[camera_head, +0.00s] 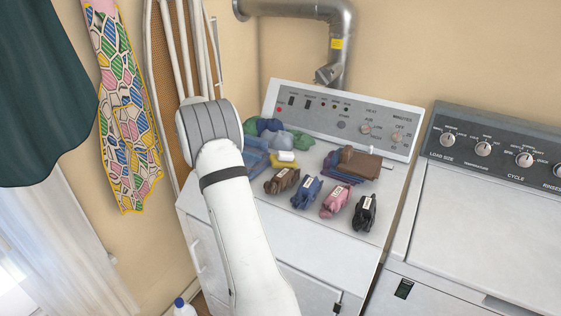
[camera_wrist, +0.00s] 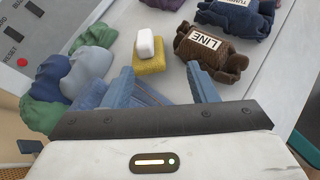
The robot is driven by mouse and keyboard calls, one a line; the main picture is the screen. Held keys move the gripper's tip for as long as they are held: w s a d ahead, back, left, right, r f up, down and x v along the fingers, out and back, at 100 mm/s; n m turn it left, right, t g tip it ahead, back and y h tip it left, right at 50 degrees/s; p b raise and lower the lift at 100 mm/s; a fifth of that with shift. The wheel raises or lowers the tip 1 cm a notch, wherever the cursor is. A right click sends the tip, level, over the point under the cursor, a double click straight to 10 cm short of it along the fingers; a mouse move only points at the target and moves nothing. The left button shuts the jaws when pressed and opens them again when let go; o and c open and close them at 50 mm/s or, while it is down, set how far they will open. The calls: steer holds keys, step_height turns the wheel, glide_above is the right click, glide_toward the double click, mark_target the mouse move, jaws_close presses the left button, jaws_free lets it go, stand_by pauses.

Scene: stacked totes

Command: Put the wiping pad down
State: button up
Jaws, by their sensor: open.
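The wiping pad appears to be a yellow pad (camera_wrist: 149,63) with a white block (camera_wrist: 150,43) on top. It rests on the white machine top, just beyond my fingertips in the wrist view. In the head view the yellow pad (camera_head: 276,164) and white block (camera_head: 286,156) sit among folded cloths. My gripper (camera_wrist: 159,69) is open, its two blue fingers spread apart with nothing clasped between them. Blue folded cloth (camera_wrist: 145,95) lies below and between the fingers.
Several rolled cloth bundles with labels line the front, including a brown one (camera_wrist: 206,50) marked LINE and a black one (camera_head: 365,213). Green and blue cloths (camera_head: 269,127) pile at the back left. The control panel (camera_head: 345,120) rises behind.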

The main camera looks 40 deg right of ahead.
steer(key=n+g+h, duration=0.1)
glide_toward(278, 153)
steer(key=x, duration=0.3)
steer(key=shift+s+d+f, duration=0.1)
steer(key=shift+f, duration=0.1)
steer(key=shift+s+d+f, duration=0.1)
steer(key=shift+d+f, duration=0.05)
steer(key=shift+d, duration=0.15)
steer(key=x, duration=0.2)
steer(key=p+x, duration=0.1)
steer(key=x, duration=0.3)
steer(key=shift+s+d+p, duration=0.35)
steer(key=shift+s+d, duration=0.1)
steer(key=shift+d, duration=0.15)
jaws_close()
